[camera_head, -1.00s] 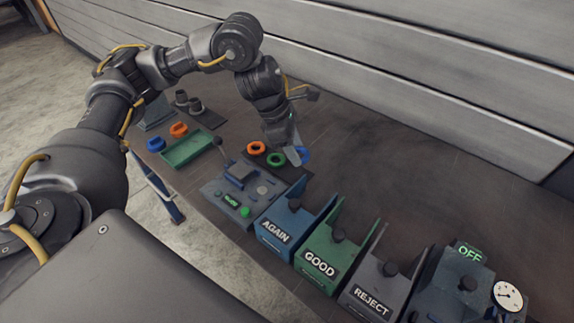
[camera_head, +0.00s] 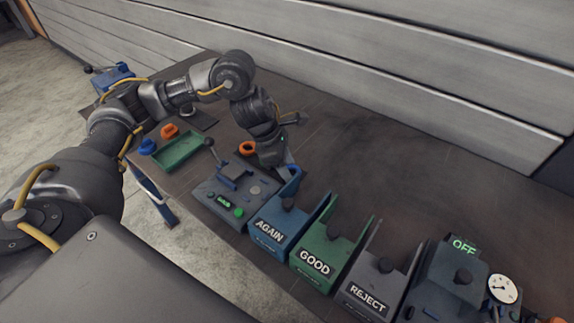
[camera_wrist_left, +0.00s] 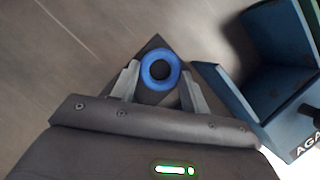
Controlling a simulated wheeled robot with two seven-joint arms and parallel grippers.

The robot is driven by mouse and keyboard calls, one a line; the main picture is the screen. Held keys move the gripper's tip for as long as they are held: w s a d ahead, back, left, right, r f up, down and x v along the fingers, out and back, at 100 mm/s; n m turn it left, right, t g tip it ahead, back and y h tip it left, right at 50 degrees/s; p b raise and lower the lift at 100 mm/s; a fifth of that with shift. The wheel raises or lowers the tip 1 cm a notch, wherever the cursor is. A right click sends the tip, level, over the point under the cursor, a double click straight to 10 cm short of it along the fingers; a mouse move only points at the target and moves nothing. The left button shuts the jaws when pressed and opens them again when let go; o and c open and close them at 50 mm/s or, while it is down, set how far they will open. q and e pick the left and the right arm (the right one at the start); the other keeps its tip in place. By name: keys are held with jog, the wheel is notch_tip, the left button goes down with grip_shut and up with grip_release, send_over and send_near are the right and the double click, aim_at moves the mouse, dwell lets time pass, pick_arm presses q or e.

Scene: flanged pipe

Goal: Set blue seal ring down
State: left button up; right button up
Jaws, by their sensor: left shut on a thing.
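The blue seal ring (camera_wrist_left: 159,86) sits between the two fingers of my left gripper (camera_wrist_left: 160,80) in the left wrist view, with the dark corner of a mat behind it. My left gripper (camera_head: 289,172) is shut on the ring and points down beside the back of the blue AGAIN bin. In the head view only a little blue shows at the fingertips, and I cannot tell whether the ring touches the mat. An orange ring (camera_head: 247,148) lies left of my gripper. My right gripper is not in view.
The blue AGAIN bin (camera_head: 268,235) stands close by my gripper, then the green GOOD bin (camera_head: 315,262) and the grey REJECT bin (camera_head: 367,298). A panel with a lit green button (camera_head: 238,212) and a green tray (camera_head: 178,152) lie left. The table behind the bins is clear.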

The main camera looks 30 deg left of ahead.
pick_arm(q)
jog(key=shift+f, duration=0.2)
jog(key=o, duration=1)
jog(key=shift+r, duration=0.1)
jog(key=shift+c, duration=0.2)
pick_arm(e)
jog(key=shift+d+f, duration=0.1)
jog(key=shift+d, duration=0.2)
pick_arm(q)
jog(key=shift+r, duration=0.15)
jog(key=v, duration=1.2)
jog(key=shift+p, duration=0.45)
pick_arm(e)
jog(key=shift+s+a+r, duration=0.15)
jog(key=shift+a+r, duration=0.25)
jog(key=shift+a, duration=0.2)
